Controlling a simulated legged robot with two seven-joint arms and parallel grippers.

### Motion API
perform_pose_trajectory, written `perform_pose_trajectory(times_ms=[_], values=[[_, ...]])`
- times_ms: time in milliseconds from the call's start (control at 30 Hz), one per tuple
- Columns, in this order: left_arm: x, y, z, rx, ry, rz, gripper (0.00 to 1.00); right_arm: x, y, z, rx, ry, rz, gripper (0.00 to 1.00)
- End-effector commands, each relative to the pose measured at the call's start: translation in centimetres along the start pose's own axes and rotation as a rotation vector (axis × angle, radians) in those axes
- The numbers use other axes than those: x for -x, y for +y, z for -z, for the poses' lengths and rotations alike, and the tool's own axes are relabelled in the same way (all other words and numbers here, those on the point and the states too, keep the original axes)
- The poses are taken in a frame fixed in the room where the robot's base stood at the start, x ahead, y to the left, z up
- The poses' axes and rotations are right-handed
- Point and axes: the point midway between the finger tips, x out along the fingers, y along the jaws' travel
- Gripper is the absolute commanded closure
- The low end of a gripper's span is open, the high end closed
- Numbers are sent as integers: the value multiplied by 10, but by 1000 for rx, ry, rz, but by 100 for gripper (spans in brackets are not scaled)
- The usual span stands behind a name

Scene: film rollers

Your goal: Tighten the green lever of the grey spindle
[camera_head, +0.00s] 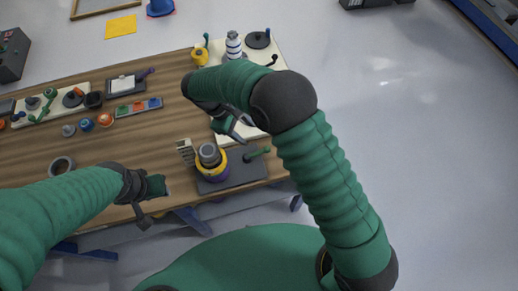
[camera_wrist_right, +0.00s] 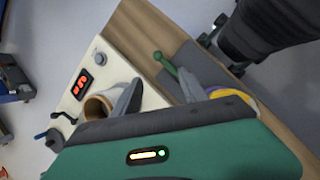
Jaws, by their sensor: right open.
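The grey spindle (camera_head: 235,176) is at the table's front right edge, a dark grey base carrying a yellow-ringed roll with a grey core (camera_head: 209,156). Its green lever (camera_head: 257,153) sticks out at the right of the base. The lever also shows in the right wrist view (camera_wrist_right: 166,64), ahead of and between the finger directions. My right gripper (camera_head: 238,126) is open and empty, above the table just behind the spindle, apart from the lever. My left gripper (camera_head: 152,197) hovers at the table's front edge, left of the spindle; its finger gap is unclear.
A cream panel with a red display (camera_wrist_right: 84,82) and a brown ring (camera_wrist_right: 98,106) lies beside my right fingers. Behind stand a striped roll (camera_head: 233,45) and a yellow-based spindle (camera_head: 200,55). Several small parts and a tape ring (camera_head: 61,166) lie left. The table's front middle is bare.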

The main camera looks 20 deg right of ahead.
Motion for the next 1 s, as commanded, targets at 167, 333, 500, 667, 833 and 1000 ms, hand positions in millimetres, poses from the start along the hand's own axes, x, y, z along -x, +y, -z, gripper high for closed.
perform_pose_trajectory(times_ms=[167,333,500,667,833,1000], values=[[7,0,2,0,0,0,64,-37,2,-3,-2,-5,7,49],[15,0,4,0,0,0,64,-82,1,-3,-2,-4,8,49],[22,0,5,-1,0,0,64,-124,0,-2,-5,-3,7,49],[26,0,6,0,0,0,64,-152,0,-2,-4,-1,5,49],[26,0,6,0,0,0,64,-163,0,-1,-6,1,5,49],[26,0,6,0,0,0,64,-163,0,-1,-6,1,4,49]])
